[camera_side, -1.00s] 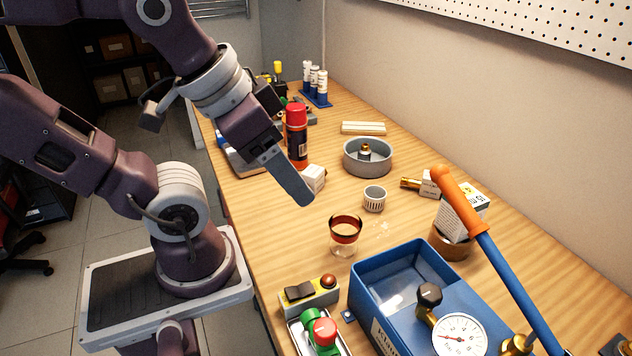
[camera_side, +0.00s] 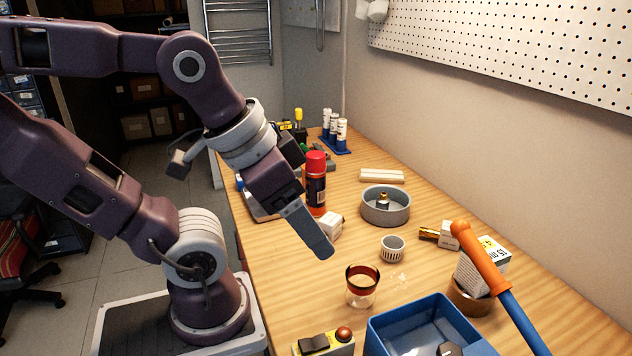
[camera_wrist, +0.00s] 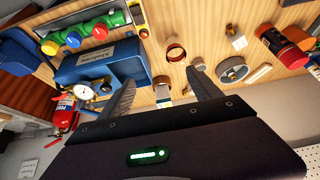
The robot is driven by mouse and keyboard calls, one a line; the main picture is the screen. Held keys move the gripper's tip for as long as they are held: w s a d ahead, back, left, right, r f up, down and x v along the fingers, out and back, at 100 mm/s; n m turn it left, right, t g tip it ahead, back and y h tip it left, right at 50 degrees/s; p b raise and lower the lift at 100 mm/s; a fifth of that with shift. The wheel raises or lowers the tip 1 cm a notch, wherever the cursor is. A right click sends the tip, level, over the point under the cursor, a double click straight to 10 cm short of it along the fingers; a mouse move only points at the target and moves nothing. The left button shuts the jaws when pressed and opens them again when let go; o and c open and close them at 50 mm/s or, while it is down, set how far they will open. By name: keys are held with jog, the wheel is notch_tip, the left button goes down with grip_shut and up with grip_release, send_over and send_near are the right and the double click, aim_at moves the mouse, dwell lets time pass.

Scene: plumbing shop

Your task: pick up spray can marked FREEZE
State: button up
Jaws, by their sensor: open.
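A spray can with a red cap and a dark and red body (camera_side: 316,188) stands upright on the bench in the side view, just behind my gripper. Its label is not readable, so I cannot confirm FREEZE. In the wrist view a red and black can (camera_wrist: 286,48) shows at the upper right, off to the side of my fingers. My gripper (camera_side: 322,246) points down and to the right over the bench, in front of the can in the picture. In the wrist view my gripper (camera_wrist: 160,76) has its two fingers apart, with no object held.
A small white box (camera_side: 331,224) is partly behind my finger. An amber-rimmed glass (camera_side: 362,287), a grey strainer cup (camera_side: 392,249) and a grey round dish (camera_side: 385,212) stand to the right.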

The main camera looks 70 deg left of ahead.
jog(key=m+g+y, duration=0.6)
jog(key=m+y, duration=0.7)
jog(key=m, duration=0.4)
send_near(320, 178)
jog(key=x, duration=0.4)
jog(key=s+x, duration=0.1)
jog(key=x, duration=0.1)
jog(key=shift+d, duration=0.1)
jog(key=x, duration=0.4)
jog(key=w+x, duration=0.1)
jog(key=x, duration=0.2)
jog(key=shift+r, duration=0.1)
jog(key=shift+y, duration=0.3)
grip_shut()
